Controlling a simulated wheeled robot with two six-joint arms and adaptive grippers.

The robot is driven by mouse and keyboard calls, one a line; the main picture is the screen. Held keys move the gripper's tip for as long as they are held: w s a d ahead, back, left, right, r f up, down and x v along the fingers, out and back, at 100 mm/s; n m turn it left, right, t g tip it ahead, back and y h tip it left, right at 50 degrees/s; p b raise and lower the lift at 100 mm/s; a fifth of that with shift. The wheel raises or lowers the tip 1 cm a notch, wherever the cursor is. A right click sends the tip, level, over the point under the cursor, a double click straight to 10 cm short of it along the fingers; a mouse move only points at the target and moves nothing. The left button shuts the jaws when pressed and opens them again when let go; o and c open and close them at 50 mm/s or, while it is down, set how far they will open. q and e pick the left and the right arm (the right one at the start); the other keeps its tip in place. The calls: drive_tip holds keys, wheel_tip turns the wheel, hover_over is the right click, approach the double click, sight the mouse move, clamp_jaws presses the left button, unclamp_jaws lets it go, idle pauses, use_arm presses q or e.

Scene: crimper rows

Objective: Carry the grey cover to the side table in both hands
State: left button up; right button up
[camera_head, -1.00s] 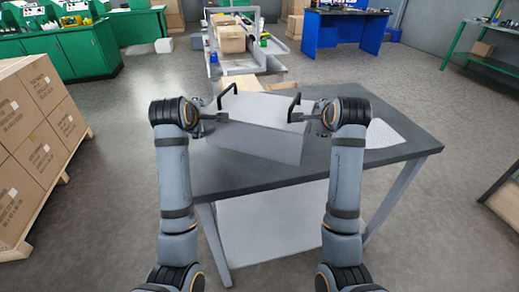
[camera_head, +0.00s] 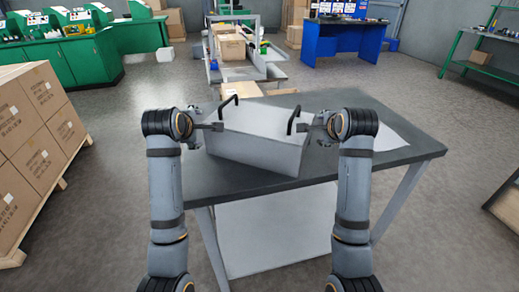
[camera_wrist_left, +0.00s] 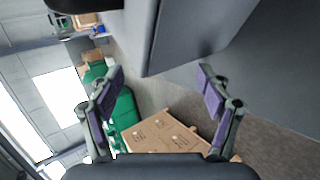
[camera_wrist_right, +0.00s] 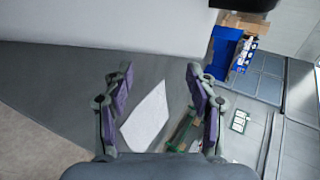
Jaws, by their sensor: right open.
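The grey cover (camera_head: 258,142), a box-like shape with two black handles on top, sits turned at an angle on the dark-topped table (camera_head: 240,190). The left handle (camera_head: 229,98) and right handle (camera_head: 293,118) stand free of the fingers. My left gripper (camera_head: 217,127) is at the cover's left end; my right gripper (camera_head: 307,128) is at its right end. In the left wrist view my fingers (camera_wrist_left: 162,85) are spread with nothing between them, below the cover's grey wall (camera_wrist_left: 185,35). The right wrist view shows open, empty fingers (camera_wrist_right: 157,82) and the cover (camera_wrist_right: 100,22) above them.
A white sheet (camera_head: 390,136) lies on the table's right part. Stacked cartons on a pallet (camera_head: 35,130) stand at the left. Green cabinets (camera_head: 80,58), a blue bench (camera_head: 342,40) and a green rack (camera_head: 485,72) are further back. Open floor lies between.

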drive_tip(key=o, duration=0.4)
drive_tip(key=shift+c, duration=0.2)
drive_tip(key=shift+d, duration=0.1)
use_arm(q)
drive_tip(key=v, duration=1.2)
use_arm(e)
drive_tip(key=v, duration=1.2)
